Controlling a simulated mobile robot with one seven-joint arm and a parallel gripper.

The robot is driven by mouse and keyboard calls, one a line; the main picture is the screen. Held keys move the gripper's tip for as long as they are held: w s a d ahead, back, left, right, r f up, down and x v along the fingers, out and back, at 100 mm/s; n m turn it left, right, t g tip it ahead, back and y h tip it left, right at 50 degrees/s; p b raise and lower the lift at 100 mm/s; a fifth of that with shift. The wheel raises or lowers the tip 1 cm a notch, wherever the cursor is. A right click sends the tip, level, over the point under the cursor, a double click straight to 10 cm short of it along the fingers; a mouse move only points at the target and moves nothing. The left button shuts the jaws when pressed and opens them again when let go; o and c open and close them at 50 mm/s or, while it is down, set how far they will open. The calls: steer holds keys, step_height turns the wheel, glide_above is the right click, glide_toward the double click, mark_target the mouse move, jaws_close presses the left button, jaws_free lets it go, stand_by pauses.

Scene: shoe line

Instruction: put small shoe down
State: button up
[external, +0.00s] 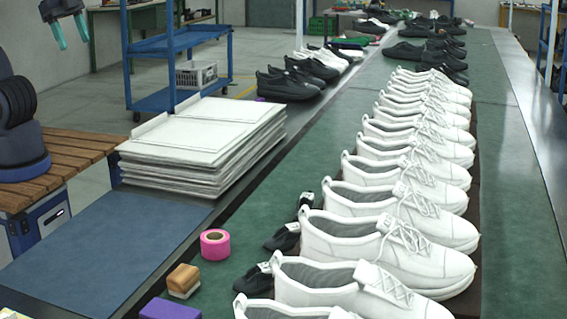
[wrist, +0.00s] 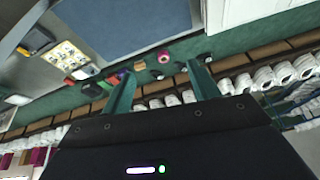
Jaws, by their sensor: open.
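My gripper (external: 72,42) is high at the top left in the external view, well away from the belt. Its two green fingers are apart with nothing between them, and they also show in the wrist view (wrist: 162,82). Small black shoes stand beside the row of white shoes: one at the front (external: 254,279), one behind it (external: 284,238) and one farther back (external: 305,204). In the wrist view small dark shapes near the fingertips look like these shoes, but are too small to be sure.
White shoes (external: 385,247) line the green belt (external: 515,220). A pink tape roll (external: 215,245), a tan block (external: 184,281) and a purple block (external: 170,309) lie near the front. A white board stack (external: 205,140) adjoins a clear blue mat (external: 100,245).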

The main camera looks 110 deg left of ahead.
steer(key=shift+s+a+f+n, duration=0.1)
steer(key=shift+s+f+n, duration=0.15)
steer(key=shift+s, duration=0.35)
steer(key=shift+s+f+n, duration=0.25)
steer(key=shift+s+n, duration=0.05)
steer(key=shift+s, duration=0.3)
steer(key=shift+s+a+f+n, duration=0.1)
steer(key=shift+s+f+n, duration=0.15)
steer(key=shift+s, duration=0.35)
